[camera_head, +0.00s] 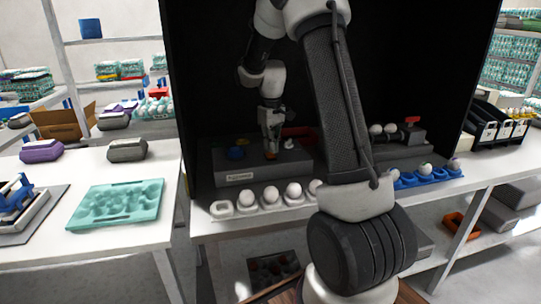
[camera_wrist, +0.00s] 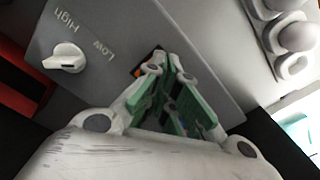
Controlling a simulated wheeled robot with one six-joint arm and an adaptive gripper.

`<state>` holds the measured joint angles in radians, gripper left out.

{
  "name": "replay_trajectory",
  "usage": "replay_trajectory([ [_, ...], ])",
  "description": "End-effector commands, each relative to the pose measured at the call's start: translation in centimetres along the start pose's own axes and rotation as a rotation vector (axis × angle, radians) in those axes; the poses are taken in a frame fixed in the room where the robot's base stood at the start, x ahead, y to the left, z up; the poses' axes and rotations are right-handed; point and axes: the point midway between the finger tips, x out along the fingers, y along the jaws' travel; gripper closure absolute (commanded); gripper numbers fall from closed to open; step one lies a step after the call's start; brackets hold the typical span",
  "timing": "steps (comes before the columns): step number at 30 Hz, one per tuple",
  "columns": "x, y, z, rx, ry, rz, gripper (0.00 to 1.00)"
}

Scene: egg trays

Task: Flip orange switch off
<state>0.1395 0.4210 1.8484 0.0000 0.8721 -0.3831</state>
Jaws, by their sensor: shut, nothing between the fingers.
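The orange switch (camera_wrist: 149,60) is on the top of a grey control box (camera_wrist: 205,30), mostly hidden behind my fingertips in the wrist view. In the head view a bit of the orange switch (camera_head: 271,156) shows just under my gripper (camera_head: 271,148). My gripper (camera_wrist: 166,62) points down at the box with its green-padded fingers shut and empty. Its tips are at or right beside the switch; I cannot tell whether they touch. Which way the switch is set is hidden.
A white knob (camera_wrist: 66,58) marked High and Low sits on the same box. White eggs (camera_head: 293,190) in holders line the table's front edge. Dark walls (camera_head: 200,90) enclose the box. A teal egg tray (camera_head: 120,218) lies on the left table.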

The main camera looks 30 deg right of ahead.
Motion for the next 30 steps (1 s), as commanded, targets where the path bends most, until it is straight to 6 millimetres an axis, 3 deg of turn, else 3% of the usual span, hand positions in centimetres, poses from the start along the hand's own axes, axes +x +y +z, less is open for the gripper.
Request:
replay_trajectory([
  [30, 1.3, 0.0, 0.0, 0.0, 0.0, 0.0, 1.0],
])
